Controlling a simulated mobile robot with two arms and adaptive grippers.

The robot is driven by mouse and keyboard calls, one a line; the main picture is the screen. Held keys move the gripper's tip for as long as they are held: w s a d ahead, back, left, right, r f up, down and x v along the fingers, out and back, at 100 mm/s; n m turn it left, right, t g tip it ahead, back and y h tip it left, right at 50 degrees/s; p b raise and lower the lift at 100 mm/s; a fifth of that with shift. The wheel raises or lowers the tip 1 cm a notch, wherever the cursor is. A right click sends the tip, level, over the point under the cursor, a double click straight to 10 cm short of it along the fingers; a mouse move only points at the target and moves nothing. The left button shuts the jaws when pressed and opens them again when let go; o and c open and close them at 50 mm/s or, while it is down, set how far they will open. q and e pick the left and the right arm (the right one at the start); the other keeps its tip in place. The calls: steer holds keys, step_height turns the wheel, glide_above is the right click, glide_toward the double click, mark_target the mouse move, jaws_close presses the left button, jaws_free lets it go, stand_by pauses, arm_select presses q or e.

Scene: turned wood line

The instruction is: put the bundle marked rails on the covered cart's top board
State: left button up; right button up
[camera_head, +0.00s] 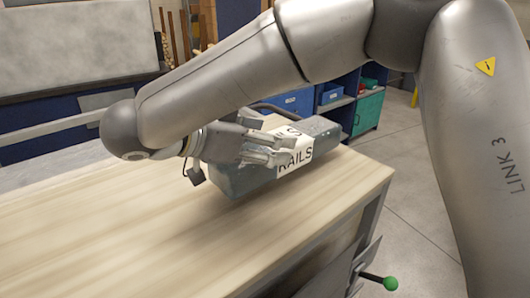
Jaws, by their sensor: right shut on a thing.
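The bundle marked rails (318,130) is a long, dark grey wrapped block with a white label reading RAILS. It is at or just above the pale wood worktop (200,235), near its far right edge; I cannot tell whether it touches the board. My right gripper (278,150) is shut on the bundle beside the label, coming from the left end of my bent arm. My arm hides part of the space behind. My left gripper is not in view. I cannot tell any covered cart apart from this worktop.
A metal frame with a green-knobbed lever (390,283) is under the worktop's right side. Behind stand a blue shelf with blue bins (297,101) and a green box (367,112). A large grey panel (80,45) is at back left. Grey floor (415,170) is open at right.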

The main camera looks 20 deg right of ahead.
step_height(320, 180, down, 2)
steer(key=shift+f, duration=0.15)
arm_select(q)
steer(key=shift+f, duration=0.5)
arm_select(e)
steer(key=shift+f+b, duration=0.1)
steer(key=shift+b, duration=0.3)
steer(key=o, duration=1.5)
steer(key=shift+c, duration=0.2)
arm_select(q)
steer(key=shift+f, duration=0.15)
